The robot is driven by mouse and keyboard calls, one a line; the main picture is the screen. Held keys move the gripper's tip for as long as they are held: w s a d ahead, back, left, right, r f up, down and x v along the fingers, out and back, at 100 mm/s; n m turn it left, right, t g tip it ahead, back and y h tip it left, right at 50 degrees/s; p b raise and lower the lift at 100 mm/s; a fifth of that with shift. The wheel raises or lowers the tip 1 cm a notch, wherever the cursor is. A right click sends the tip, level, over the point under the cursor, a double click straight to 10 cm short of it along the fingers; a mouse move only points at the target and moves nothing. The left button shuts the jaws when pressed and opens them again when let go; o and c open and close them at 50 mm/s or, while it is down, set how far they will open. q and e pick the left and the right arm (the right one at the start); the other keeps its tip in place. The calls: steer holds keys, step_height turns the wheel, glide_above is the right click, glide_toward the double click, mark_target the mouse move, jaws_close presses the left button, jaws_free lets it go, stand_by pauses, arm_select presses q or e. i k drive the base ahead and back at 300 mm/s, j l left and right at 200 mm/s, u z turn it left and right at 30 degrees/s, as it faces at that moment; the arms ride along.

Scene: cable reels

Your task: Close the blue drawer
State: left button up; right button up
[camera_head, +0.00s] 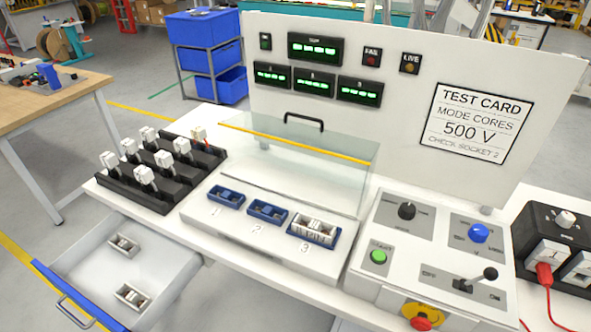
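The blue drawer shows at the lower left of the head view, pulled out from under the white bench. The drawer's pale grey tray (90,262) is bare except for two small connector pieces, one near the back (124,244) and one near the front (131,296). Neither of my grippers shows in this view.
The white bench top carries a black rack (160,172) of connectors, a test base with numbered sockets (262,225) under a clear cover, and a control panel (430,240). A wooden table (60,95) stands at the left. Floor shows between table and drawer.

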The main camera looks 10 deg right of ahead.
mark_target(89, 275)
steer(key=k+u, duration=0.15)
steer(key=u, duration=1.2)
